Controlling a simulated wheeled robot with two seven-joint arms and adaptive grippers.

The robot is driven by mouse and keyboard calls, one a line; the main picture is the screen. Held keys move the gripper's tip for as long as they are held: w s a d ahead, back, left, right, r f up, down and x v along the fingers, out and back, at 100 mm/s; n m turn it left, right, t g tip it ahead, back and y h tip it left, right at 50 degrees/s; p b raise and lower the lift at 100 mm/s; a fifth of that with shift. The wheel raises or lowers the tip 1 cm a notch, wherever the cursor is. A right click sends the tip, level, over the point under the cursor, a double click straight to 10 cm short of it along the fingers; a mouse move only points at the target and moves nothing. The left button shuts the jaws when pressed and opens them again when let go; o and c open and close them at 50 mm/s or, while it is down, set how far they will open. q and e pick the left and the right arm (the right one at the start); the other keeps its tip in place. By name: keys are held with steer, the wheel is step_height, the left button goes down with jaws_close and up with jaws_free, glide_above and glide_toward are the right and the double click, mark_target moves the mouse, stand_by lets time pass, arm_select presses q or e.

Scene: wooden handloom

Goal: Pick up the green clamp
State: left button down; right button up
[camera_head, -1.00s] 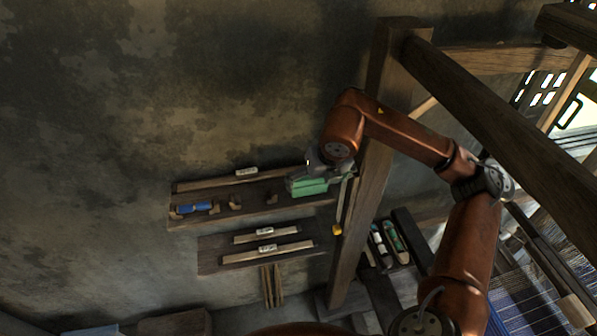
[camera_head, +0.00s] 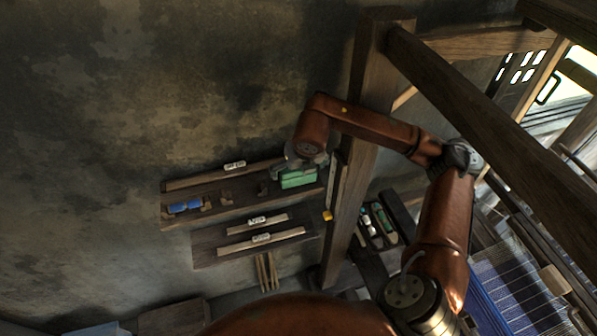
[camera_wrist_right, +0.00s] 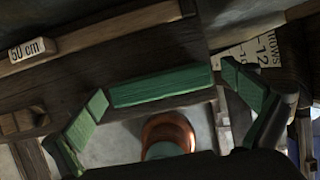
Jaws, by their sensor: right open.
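The green clamp (camera_head: 298,179) is at the right end of the upper wall shelf, beside the wooden post. In the right wrist view it shows as a long green bar (camera_wrist_right: 160,86) lying along the dark shelf board. My right gripper (camera_head: 300,164) is at the clamp, pointing toward the shelf. In the wrist view its two green-looking fingers are spread, one on each side of the bar, with visible gaps. The arm's end partly hides the gripper and clamp in the head view. My left gripper is not in view.
The upper shelf (camera_head: 235,209) also holds blue items (camera_head: 184,207) and small wooden blocks. A lower board (camera_head: 204,252) carries labelled wooden strips. The thick loom post (camera_head: 355,165) stands close to the right of the clamp. A tray with shuttles (camera_head: 379,219) lies beyond it.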

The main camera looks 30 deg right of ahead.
steer(key=c, duration=1.2)
steer(key=shift+o, duration=0.2)
steer(key=shift+r, duration=0.15)
